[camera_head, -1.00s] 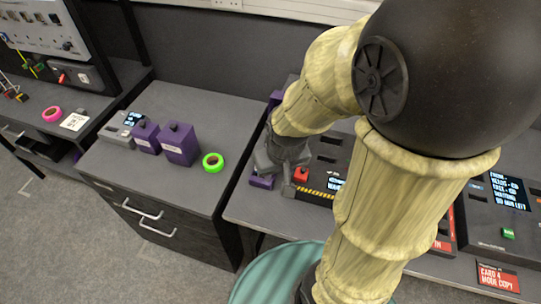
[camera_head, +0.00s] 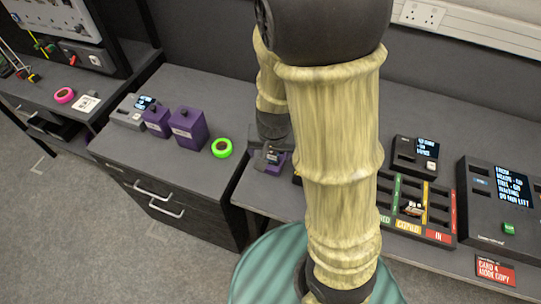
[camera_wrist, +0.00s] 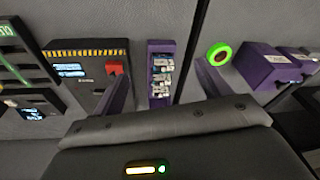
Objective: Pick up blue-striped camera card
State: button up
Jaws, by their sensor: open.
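In the wrist view a narrow purple rack (camera_wrist: 151,99) holds several small light cards (camera_wrist: 161,75) in a row. Some show blue or teal marks, but I cannot tell which is the blue-striped one. My gripper (camera_wrist: 162,86) is open and empty, its two purple fingers on either side of the rack in the picture. I cannot tell the height gap. In the head view my gripper (camera_head: 268,152) is at the left end of the right bench, partly hidden by my arm, with part of the purple rack (camera_head: 277,162) showing.
A black box with a red button (camera_wrist: 116,67) is left of the rack. A green tape roll (camera_head: 222,148) and purple boxes (camera_head: 188,128) are on the left bench. A divided tray (camera_head: 447,238) with a small card (camera_head: 413,209) in it is right of my arm.

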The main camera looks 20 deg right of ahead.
aim_at(271, 154)
jog(key=w+m+h, duration=0.1)
jog(key=w+m+t+h+p, duration=0.1)
jog(key=w, duration=0.1)
jog(key=w+m+p, duration=0.1)
jog(key=shift+w+a+f+h, duration=0.2)
jog(key=shift+w+f+h, duration=0.05)
jog(key=shift+w+h, duration=0.15)
jog(key=b+x, duration=0.5)
jog(key=x, duration=0.7)
jog(key=shift+a, duration=0.1)
jog(key=shift+w+f, duration=0.1)
jog(key=shift+f, duration=0.1)
jog(key=x, duration=0.5)
jog(key=shift+w+a, duration=0.15)
jog(key=shift+w, duration=0.05)
